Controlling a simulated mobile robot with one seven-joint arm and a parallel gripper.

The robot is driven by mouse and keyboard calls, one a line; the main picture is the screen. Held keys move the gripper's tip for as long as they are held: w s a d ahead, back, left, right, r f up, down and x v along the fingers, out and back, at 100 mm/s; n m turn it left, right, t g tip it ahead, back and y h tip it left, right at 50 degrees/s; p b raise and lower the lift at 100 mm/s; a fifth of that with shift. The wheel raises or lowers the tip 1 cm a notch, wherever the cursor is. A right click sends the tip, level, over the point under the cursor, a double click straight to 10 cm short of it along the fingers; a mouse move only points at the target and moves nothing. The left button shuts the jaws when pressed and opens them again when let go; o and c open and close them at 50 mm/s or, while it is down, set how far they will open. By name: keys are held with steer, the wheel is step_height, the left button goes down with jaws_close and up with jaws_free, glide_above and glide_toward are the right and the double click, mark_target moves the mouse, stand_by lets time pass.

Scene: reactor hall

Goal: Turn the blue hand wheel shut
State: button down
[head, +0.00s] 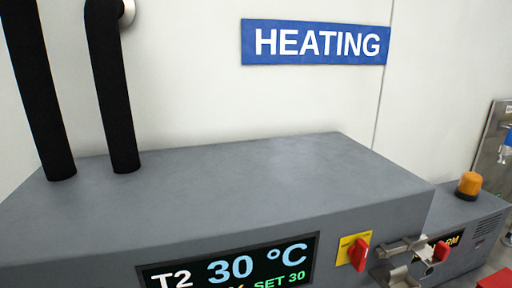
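A small blue part (508,140) shows at the right edge, in front of a grey metal panel (494,145). It may be the blue hand wheel, but the frame cuts it off and I cannot tell how far it is turned. Silver metal parts at the lower right look like my gripper (408,262), in front of the grey cabinets and near a red knob. It is well to the left of and below the blue part. Its fingertips are too unclear to tell whether it is open or shut.
A large grey heating cabinet (240,185) with a display (230,265) and a red switch on a yellow plate (358,252) fills the front. Two black pipes (112,90) rise from it. A smaller alarm box (465,225) with an orange lamp (469,185) stands right.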

steer(key=shift+a, duration=0.25)
steer(key=shift+s+a+r+p, duration=0.15)
steer(key=shift+s+a+p, duration=0.5)
steer(key=shift+p, duration=0.65)
steer(key=shift+s+a+p, duration=0.15)
steer(key=shift+s+p, duration=0.15)
steer(key=shift+p, duration=0.1)
steer(key=shift+s+a+p, duration=0.4)
steer(key=shift+a+p, duration=0.3)
steer(key=shift+p, duration=0.05)
steer(key=shift+s, duration=0.1)
steer(key=shift+a+p+v, duration=0.1)
steer(key=shift+p+v, duration=0.8)
steer(key=shift+v, duration=0.55)
steer(key=shift+a+p+v, duration=0.15)
steer(key=shift+p+v, duration=0.75)
steer(key=shift+v, duration=0.55)
